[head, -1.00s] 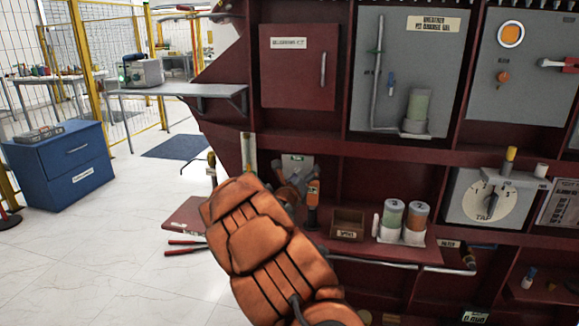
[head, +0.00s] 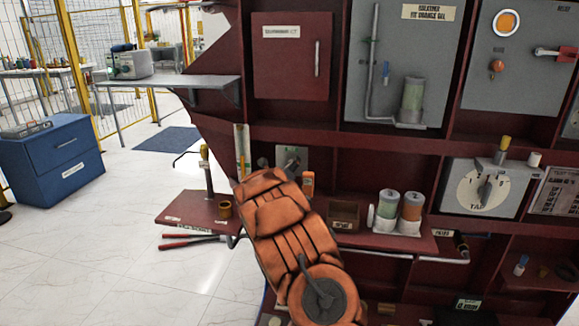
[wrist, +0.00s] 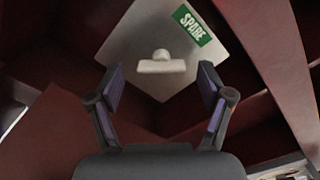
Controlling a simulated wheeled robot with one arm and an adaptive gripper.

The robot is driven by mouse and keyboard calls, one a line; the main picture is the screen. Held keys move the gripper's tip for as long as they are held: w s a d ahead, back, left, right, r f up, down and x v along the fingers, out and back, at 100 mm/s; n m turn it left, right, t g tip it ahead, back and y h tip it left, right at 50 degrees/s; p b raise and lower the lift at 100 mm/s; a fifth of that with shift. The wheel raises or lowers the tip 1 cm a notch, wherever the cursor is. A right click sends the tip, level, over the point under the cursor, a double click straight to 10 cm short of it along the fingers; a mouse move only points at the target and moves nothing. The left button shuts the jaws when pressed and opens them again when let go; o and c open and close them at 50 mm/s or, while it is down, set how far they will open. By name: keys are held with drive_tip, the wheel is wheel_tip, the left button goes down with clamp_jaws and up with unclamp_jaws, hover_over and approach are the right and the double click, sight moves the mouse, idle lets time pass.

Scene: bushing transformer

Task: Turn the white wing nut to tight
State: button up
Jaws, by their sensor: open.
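In the wrist view, the white wing nut (wrist: 161,63) sits on a light grey plate (wrist: 150,25) that appears turned like a diamond. Its wide wing lies roughly level across the picture. My gripper (wrist: 160,88) is open and empty, with one purple-padded finger on each side below the wing nut and apart from it. In the head view my orange-covered arm reaches into the lower left bay of the dark red cabinet. The plate (head: 290,157) shows partly there, and the wing nut cannot be made out behind my arm.
In the head view, a small bin (head: 343,215) and two canisters (head: 398,212) stand on the shelf to the right. A ledge with a post (head: 207,180) is at left.

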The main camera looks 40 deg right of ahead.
drive_tip(key=shift+w+d, duration=0.4)
drive_tip(key=shift+d, duration=0.2)
drive_tip(key=shift+c, duration=0.4)
drive_tip(key=c, duration=1.1)
